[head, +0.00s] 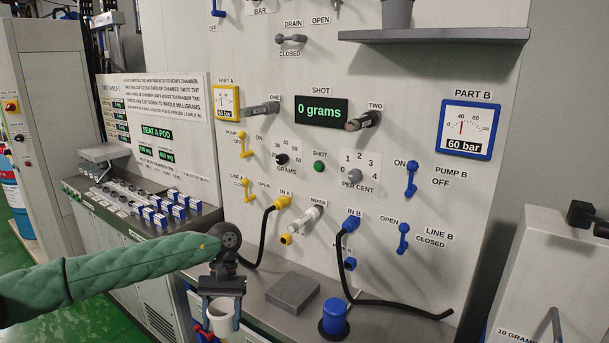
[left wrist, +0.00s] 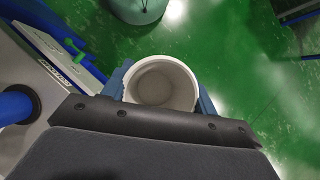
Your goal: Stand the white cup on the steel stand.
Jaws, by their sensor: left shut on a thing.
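The white cup (head: 222,319) is in my left gripper (head: 221,326), whose blue fingers are shut on both sides of it. The cup looks about upright, in front of the bench's front edge and left of the grey block; its lower part is cut off by the frame. In the left wrist view the cup (left wrist: 162,88) shows its open mouth between the fingers, and it looks empty inside. The steel stand (head: 293,291) appears to be the flat grey block on the bench below the mixer nozzle (head: 307,220); its top is bare. My right gripper is not in view.
A blue capped cylinder (head: 334,318) stands on the bench right of the block. A rack of blue-and-white pods (head: 160,212) is at left. Green floor (left wrist: 240,60) lies below the cup.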

